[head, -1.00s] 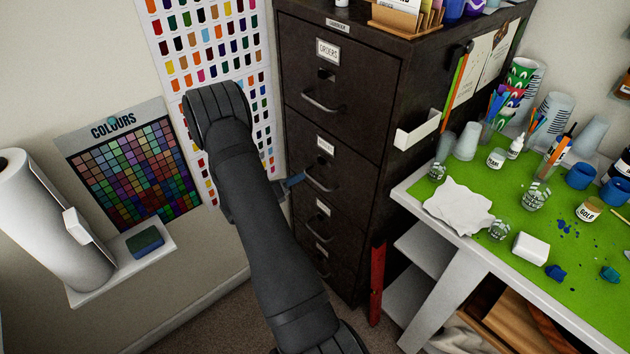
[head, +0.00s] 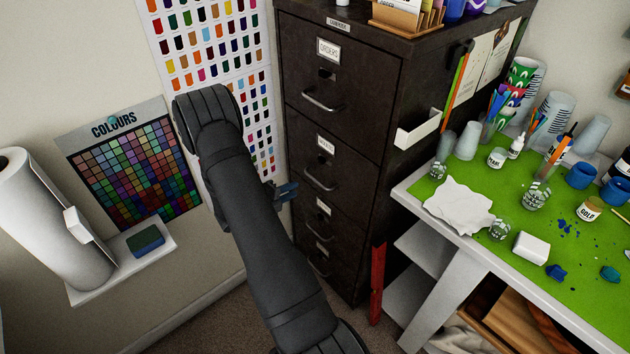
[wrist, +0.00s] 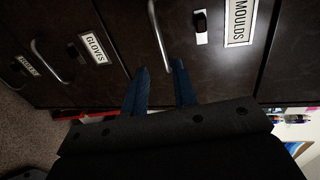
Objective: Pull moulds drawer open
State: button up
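The moulds drawer (head: 350,165) is the second one down in the dark filing cabinet and looks shut. In the wrist view its MOULDS label (wrist: 240,22) and curved metal handle (wrist: 159,40) show. The handle also shows in the head view (head: 319,181). My gripper (wrist: 158,67) has its two blue fingers spread apart and empty. Its tips appear near one end of the moulds handle in the wrist view. In the head view my gripper (head: 284,191) is left of the handle, with a visible gap. My arm hides part of the cabinet's lower left edge.
The orders drawer (head: 335,85) is above. The gloves drawer handle (wrist: 46,62) is beside the moulds drawer in the wrist view. A green-topped table (head: 500,270) with cups and paints stands right of the cabinet. A red post (head: 377,285) stands at the cabinet's lower front corner.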

aim_at(315, 179)
jog(key=x, duration=1.1)
grip_shut()
